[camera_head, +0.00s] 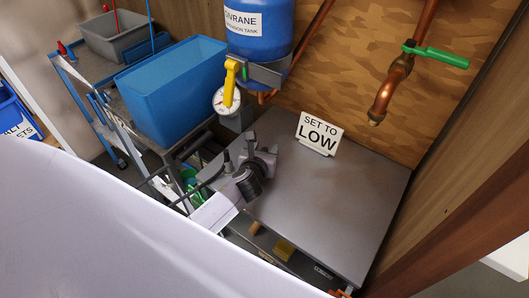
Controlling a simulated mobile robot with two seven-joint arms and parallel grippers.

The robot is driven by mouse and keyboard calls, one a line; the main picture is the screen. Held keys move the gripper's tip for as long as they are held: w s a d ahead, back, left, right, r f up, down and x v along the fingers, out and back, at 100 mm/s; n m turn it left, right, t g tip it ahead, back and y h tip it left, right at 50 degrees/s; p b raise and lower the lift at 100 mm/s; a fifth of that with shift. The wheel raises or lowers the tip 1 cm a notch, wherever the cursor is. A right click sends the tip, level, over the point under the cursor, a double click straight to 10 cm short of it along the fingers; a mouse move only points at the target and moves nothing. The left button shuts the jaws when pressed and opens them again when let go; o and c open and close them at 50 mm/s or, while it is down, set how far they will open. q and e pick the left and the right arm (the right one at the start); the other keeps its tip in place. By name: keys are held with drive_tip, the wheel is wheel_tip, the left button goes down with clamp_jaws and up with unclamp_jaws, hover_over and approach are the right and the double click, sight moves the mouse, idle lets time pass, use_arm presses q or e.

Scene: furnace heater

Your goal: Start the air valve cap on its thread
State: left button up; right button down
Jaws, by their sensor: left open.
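The blue expansion tank (258,30) hangs at the top middle, with a grey bracket under it. A yellow-handled valve (231,75) and a round gauge (227,99) sit just below the tank. I cannot make out the air valve cap or its thread; they are hidden or too small to tell. My left gripper (262,153) is open over the left part of the grey metal top, below and right of the gauge and apart from it. I see nothing held between its fingers. My right gripper is not in view.
A "SET TO LOW" sign (319,133) stands at the back of the grey metal top (335,195). A copper pipe (385,97) with a green-handled valve (436,54) hangs at right. A blue bin (172,90) and grey tray (112,36) are at left. The metal top's right part is clear.

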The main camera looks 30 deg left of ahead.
use_arm(q)
clamp_jaws()
wheel_tip(320, 180, up, 9)
drive_tip(key=p, duration=0.3)
drive_tip(key=shift+r+p, duration=0.15)
drive_tip(key=shift+p, duration=0.2)
drive_tip(key=shift+r, duration=0.55)
wheel_tip(320, 180, up, 7)
drive_tip(key=m+h, duration=0.1)
hover_over(264, 149)
drive_tip(key=s+d, duration=0.2)
drive_tip(key=s, duration=0.2)
drive_tip(key=s+d+r+m+h, duration=0.2)
drive_tip(key=s+r, duration=0.3)
drive_tip(key=s, duration=0.5)
drive_tip(key=shift+d+r, duration=0.15)
drive_tip(key=shift+d, duration=0.75)
